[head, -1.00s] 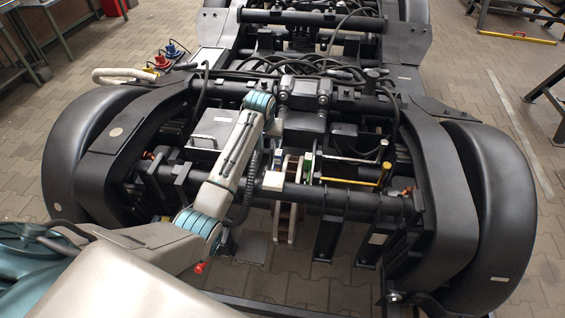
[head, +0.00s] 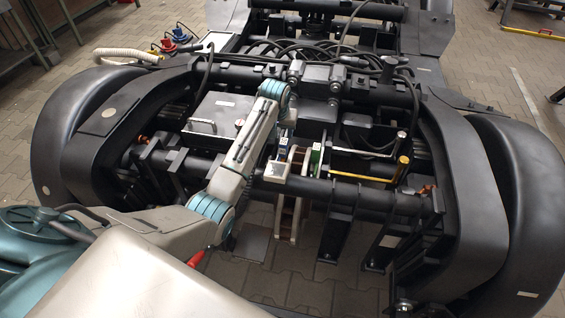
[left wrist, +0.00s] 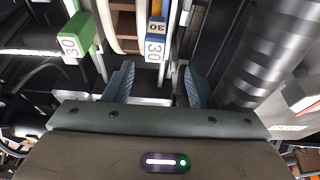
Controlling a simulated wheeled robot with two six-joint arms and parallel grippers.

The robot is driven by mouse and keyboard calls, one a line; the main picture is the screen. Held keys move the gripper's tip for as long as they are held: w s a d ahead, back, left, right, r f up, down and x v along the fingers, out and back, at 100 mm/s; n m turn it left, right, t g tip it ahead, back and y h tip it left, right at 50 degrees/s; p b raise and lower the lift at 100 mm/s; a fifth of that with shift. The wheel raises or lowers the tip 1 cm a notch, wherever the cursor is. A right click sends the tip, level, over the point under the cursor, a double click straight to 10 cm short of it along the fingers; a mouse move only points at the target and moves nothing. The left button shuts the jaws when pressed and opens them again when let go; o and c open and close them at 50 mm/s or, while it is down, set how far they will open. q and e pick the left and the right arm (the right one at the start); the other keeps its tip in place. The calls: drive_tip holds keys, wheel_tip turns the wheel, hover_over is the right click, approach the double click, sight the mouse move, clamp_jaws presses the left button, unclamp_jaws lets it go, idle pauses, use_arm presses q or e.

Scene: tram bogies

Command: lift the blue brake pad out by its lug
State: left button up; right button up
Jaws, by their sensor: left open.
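The blue brake pad's lug (left wrist: 155,46), marked 30, stands between the open fingers of my left gripper (left wrist: 157,76) in the left wrist view, just beyond the fingertips; I see no contact. The pad's lower part is hidden. A green lug (left wrist: 75,36), also marked 30, stands to its left, across a brown and pale disc (left wrist: 123,30). In the head view, the green lug (head: 316,158) shows right of the disc, and the blue one (head: 283,144) is small at its left. My left fingers are hard to make out there. My right gripper is not in view.
A thick dark bar (head: 345,190) crosses in front of the disc. A yellow-capped rod (head: 403,161) and a pale rod lie to the right. Dark cables run behind.

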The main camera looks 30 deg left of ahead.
sight(282, 141)
use_arm(q)
drive_tip(key=x, duration=0.6)
drive_tip(key=shift+b, duration=0.35)
drive_tip(key=x, duration=0.4)
drive_tip(key=shift+s+d+f+b, duration=0.2)
drive_tip(key=shift+s+f+b, duration=0.05)
drive_tip(key=shift+f+b, duration=0.1)
drive_tip(key=shift+f, duration=0.15)
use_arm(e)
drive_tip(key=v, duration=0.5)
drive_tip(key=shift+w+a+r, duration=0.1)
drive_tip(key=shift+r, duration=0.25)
use_arm(q)
drive_tip(key=shift+c, duration=0.4)
drive_tip(key=shift+w, duration=0.1)
clamp_jaws()
